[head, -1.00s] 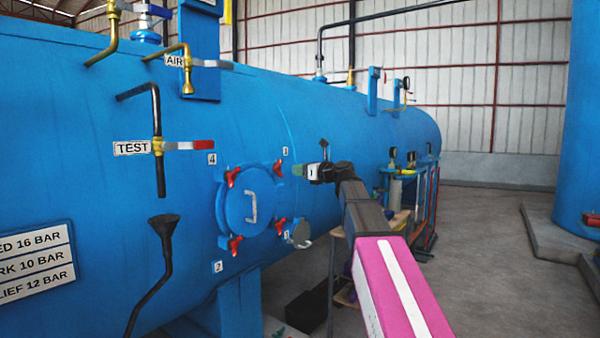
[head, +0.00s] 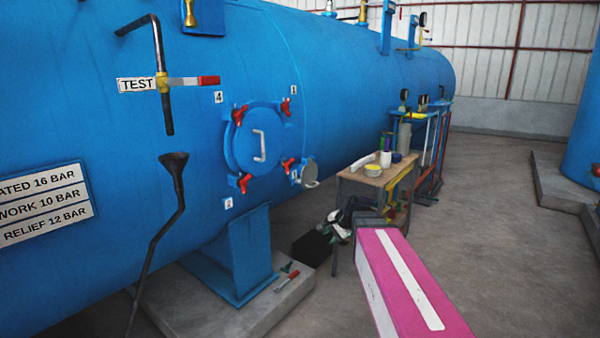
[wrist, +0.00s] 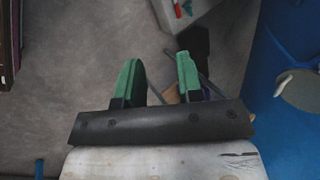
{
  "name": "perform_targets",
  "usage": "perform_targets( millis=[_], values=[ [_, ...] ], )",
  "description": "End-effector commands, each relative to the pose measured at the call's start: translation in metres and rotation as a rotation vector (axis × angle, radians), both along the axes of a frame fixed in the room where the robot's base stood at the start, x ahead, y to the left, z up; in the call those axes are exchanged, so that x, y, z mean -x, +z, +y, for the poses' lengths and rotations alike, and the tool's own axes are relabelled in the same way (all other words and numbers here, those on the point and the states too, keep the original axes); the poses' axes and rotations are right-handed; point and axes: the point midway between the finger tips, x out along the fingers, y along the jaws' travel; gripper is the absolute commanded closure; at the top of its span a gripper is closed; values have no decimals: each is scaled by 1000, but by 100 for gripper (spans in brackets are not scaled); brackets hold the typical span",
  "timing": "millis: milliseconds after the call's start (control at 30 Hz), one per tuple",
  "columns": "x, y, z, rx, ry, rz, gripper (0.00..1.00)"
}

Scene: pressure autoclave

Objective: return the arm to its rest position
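My gripper (wrist: 159,75) shows in the wrist view as two green fingers held apart, with nothing between them. It points down over the grey floor. In the head view my gripper (head: 336,217) is small and partly merged with the dark arm links, low in front of the workbench and right of the blue tank (head: 330,70). My pink arm link reaches up from the bottom edge. The gripper is apart from the round blue hatch (head: 256,138), which is closed with red-handled clamps around it.
A wooden workbench (head: 364,178) with jars stands behind my arm. A black box (head: 312,248) lies beside the concrete plinth (head: 240,315), where a red-handled tool (head: 287,281) rests. A funnel pipe (head: 178,185) stands at left.

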Motion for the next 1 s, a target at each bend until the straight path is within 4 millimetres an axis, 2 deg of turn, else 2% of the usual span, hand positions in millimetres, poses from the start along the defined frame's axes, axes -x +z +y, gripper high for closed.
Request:
perform_targets(
  millis=[33,200,300,400,600,1000],
  values=[
    [20,-22,-8,72,71,12,66],
    [73,-82,-35,303,349,52,66],
    [102,-110,-50,409,511,87,66],
    [126,-129,-63,486,647,121,66],
    [148,-146,-76,555,793,157,66],
    [149,-147,-77,561,806,160,66]
  ],
)
